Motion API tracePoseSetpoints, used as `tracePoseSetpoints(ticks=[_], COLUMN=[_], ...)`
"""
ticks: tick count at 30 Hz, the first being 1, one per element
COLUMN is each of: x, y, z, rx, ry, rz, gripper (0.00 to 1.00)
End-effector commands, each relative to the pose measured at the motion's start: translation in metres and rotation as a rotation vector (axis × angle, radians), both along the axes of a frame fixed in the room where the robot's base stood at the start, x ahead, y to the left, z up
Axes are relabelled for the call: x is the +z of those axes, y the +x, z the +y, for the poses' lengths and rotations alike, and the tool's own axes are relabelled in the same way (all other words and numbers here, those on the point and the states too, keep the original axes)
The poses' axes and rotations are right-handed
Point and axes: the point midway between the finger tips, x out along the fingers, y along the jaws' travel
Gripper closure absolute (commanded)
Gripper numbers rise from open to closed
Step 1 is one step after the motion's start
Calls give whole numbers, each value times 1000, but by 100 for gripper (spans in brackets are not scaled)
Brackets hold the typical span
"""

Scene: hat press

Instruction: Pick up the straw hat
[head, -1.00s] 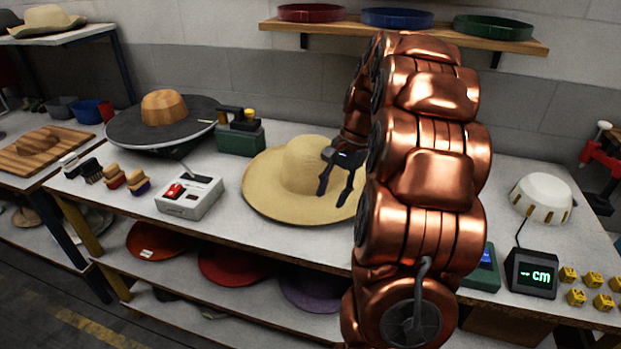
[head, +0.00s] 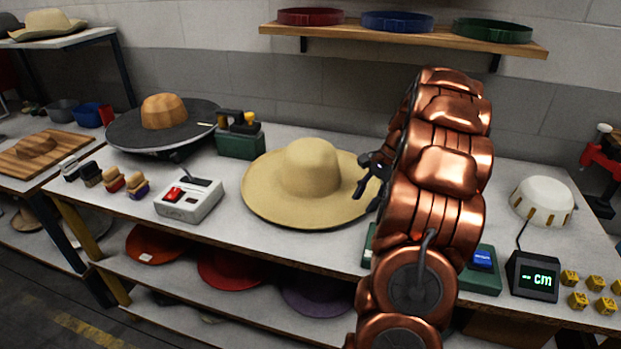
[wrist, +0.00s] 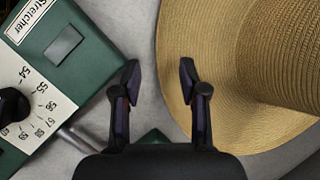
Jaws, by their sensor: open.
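The straw hat (head: 310,167) lies brim down on the grey table, its rounded crown up. In the wrist view its woven brim (wrist: 218,100) fills the right side, with the crown at the far right edge. My gripper (head: 366,178) is at the right edge of the brim in the head view, partly hidden by my copper arm. In the wrist view my gripper (wrist: 158,75) is open and empty. Its right fingertip overlaps the brim's edge in the picture; I cannot tell whether it touches. The left fingertip is over the bare table beside a green device.
The green stretcher (wrist: 65,60) with a dial stands close left of the gripper in the wrist view. A white box with a red switch (head: 188,200), a dark round press plate (head: 195,112), a cm display (head: 531,276) and a white form (head: 542,199) share the table.

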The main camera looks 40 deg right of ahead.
Motion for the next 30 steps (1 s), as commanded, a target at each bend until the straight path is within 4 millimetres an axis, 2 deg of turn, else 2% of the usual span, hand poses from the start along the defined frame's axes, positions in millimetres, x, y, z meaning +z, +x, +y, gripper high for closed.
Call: tracePoseSetpoints(ticks=[5, 15, 22, 30], x=[-9, -43, -45, -45], y=[1, 6, 7, 6], z=[5, 19, 19, 19], rx=[1, 2, 2, 1], ry=[2, 0, -1, -1], rz=[1, 1, -1, 0], gripper=[57, 57, 57, 85])
